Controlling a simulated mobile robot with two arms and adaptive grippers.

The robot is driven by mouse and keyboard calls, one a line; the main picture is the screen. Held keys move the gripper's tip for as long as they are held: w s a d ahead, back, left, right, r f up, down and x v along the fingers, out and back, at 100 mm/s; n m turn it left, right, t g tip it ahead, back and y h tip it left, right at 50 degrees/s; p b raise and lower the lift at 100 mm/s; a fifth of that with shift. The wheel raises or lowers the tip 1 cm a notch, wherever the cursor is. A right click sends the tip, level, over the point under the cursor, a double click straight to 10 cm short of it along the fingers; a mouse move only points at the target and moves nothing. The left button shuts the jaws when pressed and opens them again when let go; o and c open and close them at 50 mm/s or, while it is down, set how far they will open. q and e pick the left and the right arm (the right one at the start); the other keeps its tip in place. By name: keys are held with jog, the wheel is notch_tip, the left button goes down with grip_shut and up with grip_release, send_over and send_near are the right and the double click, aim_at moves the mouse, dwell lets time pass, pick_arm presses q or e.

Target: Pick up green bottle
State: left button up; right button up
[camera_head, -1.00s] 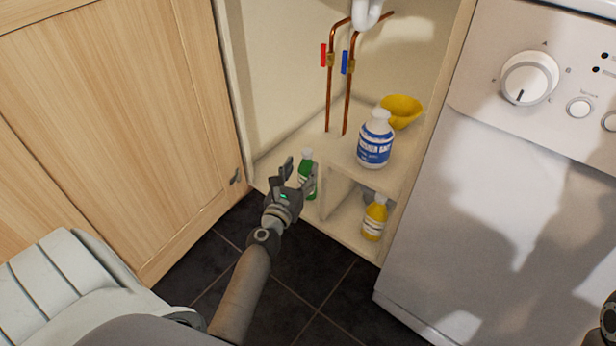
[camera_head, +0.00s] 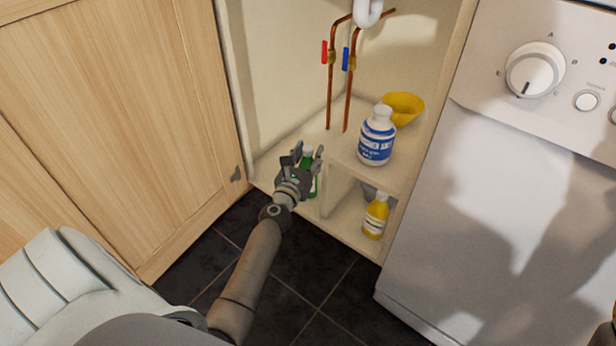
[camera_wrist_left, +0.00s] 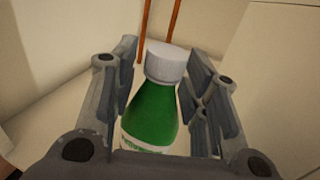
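The green bottle (camera_head: 314,186) stands on the lower left floor of the open cupboard, partly hidden behind my left gripper (camera_head: 307,153) in the head view. In the left wrist view the green bottle (camera_wrist_left: 152,112), with its white cap and white label, stands between the two fingers of my left gripper (camera_wrist_left: 160,90). The fingers are open, one on each side of the bottle, with a visible gap at the left; on the right the finger is close to it, and I cannot tell if it touches. My right gripper is not clearly in view.
A blue-and-white bottle (camera_head: 377,136) and a yellow bowl (camera_head: 405,108) stand on the upper shelf. A yellow bottle (camera_head: 375,216) stands lower right, past a divider. Copper pipes (camera_head: 330,95) rise behind. The cupboard door (camera_head: 120,110) is left, a white appliance (camera_head: 480,200) right.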

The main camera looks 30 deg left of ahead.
pick_arm(q)
grip_shut()
jog(key=shift+r, duration=0.15)
dwell(0.4)
